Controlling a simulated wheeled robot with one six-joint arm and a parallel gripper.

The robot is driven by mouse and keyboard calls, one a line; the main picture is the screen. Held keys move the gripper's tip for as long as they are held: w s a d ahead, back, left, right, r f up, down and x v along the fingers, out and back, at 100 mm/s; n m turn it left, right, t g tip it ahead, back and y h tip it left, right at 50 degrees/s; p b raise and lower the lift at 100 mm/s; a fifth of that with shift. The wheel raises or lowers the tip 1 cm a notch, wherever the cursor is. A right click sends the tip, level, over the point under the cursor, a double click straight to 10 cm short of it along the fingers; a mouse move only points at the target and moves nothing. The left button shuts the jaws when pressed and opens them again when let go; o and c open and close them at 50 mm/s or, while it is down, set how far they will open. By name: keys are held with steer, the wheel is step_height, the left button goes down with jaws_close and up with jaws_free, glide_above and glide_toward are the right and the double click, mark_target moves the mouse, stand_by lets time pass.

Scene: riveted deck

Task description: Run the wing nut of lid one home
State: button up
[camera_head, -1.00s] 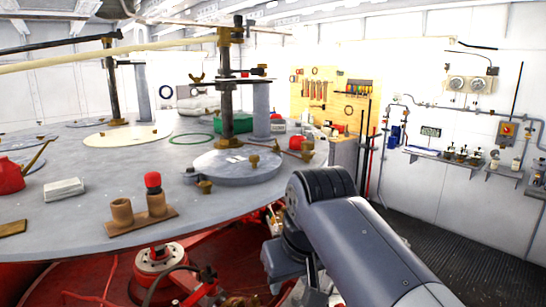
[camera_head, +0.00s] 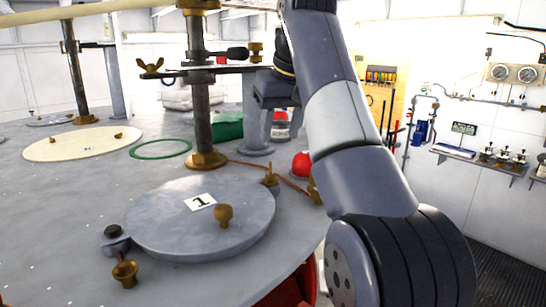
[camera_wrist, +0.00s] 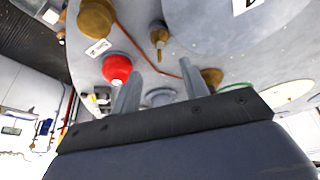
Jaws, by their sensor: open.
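Lid one (camera_head: 165,222) is a round grey cover marked "1", lying flat on the deck with a brass knob (camera_head: 223,216) on top. A small brass piece that looks like its wing nut (camera_head: 270,173) stands at the lid's far right edge; it also shows in the wrist view (camera_wrist: 158,36), above the fingers. How far it is threaded cannot be told. My gripper (camera_wrist: 160,72) is open and empty, apart from the wing nut.
A red ball-shaped thing (camera_head: 302,164) and a red cord lie near the gripper. A hinge (camera_head: 115,240) and brass cup (camera_head: 124,273) sit left.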

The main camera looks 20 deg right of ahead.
mark_target(270, 173)
steer(key=x, duration=1)
steer(key=shift+w+a+f, duration=0.1)
steer(key=shift+w+f, duration=0.05)
steer(key=shift+f, duration=0.05)
steer(key=shift+c, duration=0.2)
jaws_close()
